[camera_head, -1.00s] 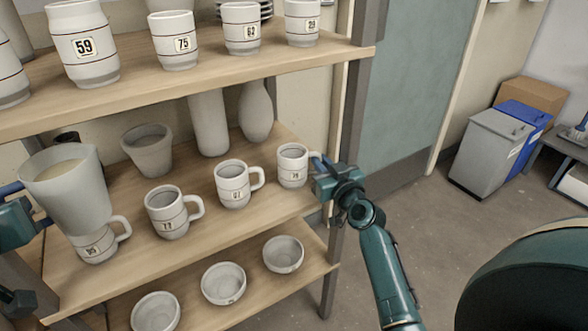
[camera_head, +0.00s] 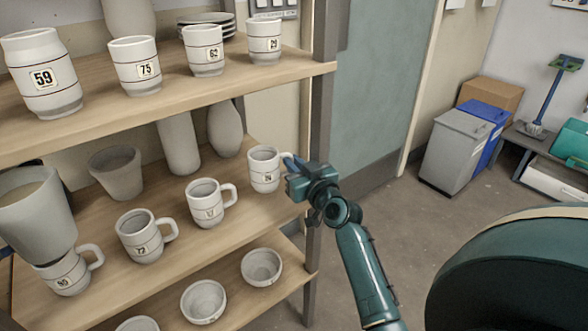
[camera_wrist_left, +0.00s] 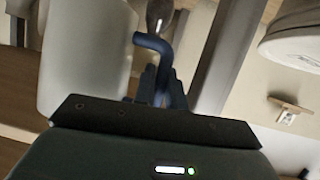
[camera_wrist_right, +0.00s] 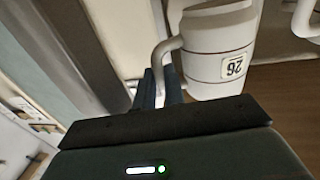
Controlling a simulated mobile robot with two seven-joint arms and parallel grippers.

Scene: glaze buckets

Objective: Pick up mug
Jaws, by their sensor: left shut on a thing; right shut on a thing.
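A white mug (camera_head: 264,170) with a number label is at the right end of the middle shelf. My right gripper (camera_head: 290,165) is shut on its handle from the right. In the right wrist view the fingers (camera_wrist_right: 162,86) close around the handle of the mug (camera_wrist_right: 220,48). The mug looks upright; I cannot tell whether its base touches the shelf. My left gripper (camera_wrist_left: 158,85) is shut on the blue handle of a large grey bucket (camera_wrist_left: 80,55). The bucket (camera_head: 36,215), with pale glaze inside, shows at the left edge of the head view, where my left gripper is out of frame.
Other handled mugs, including one with a partly unreadable label (camera_head: 207,203) and mug 72 (camera_head: 142,236), stand left along the shelf. The bucket hides part of the leftmost mug (camera_head: 68,272). Bowls (camera_head: 261,267) are below. A shelf post (camera_head: 314,140) is close to my right gripper.

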